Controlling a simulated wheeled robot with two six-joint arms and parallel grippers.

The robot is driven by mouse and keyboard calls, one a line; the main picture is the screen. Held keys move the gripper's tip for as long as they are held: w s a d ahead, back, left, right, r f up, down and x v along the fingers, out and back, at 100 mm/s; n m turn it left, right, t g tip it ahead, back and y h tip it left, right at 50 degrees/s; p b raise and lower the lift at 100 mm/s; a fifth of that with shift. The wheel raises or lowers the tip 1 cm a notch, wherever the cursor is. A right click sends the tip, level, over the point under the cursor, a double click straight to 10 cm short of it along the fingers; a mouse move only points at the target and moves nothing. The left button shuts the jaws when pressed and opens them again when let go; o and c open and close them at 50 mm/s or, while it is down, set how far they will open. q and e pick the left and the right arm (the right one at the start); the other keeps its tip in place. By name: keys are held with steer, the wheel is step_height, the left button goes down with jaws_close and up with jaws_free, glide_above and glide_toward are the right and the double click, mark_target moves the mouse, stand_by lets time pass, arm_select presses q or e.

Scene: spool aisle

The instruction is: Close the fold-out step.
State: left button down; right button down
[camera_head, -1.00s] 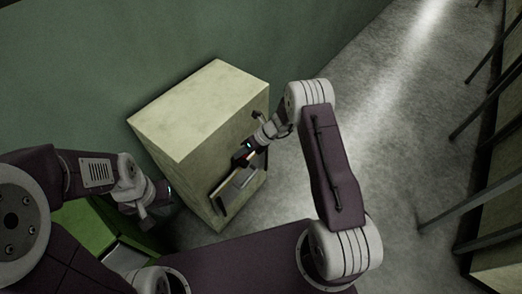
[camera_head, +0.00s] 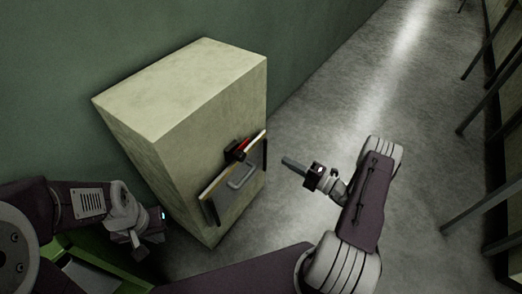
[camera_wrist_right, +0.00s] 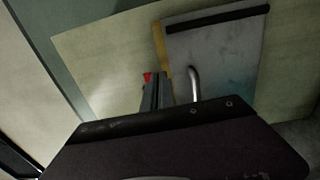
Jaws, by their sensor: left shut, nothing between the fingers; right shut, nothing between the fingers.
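The fold-out step is a grey panel (camera_head: 226,192) on the front of a pale cabinet (camera_head: 185,110), with a metal handle (camera_head: 241,177). Its pale upper edge shows, so it seems to stand a little out from the cabinet front; how far is unclear. In the right wrist view the panel (camera_wrist_right: 222,58) and handle (camera_wrist_right: 194,84) lie ahead. My right gripper (camera_head: 286,162) is shut and empty, to the right of the step and apart from it. My left gripper (camera_head: 146,238) is shut, left of the cabinet.
A red part with a black bracket (camera_head: 236,151) sits at the step's upper edge. A green wall (camera_head: 60,80) stands behind the cabinet. A rack with metal legs (camera_head: 484,95) lines the right side. The grey floor (camera_head: 340,110) between is clear.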

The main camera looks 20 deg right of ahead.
mark_target(257, 144)
steer(key=b+x, duration=0.4)
steer(key=x, duration=0.8)
steer(key=shift+f, duration=0.1)
steer(key=shift+w+a, duration=0.15)
steer(key=shift+w, duration=0.05)
steer(key=shift+w+a+r+g+p, duration=0.3)
steer(key=shift+w+a+r+p, duration=0.25)
steer(key=shift+p, duration=0.5)
steer(key=shift+w+h, duration=0.15)
steer(key=shift+h, duration=0.15)
steer(key=shift+d+f, duration=0.1)
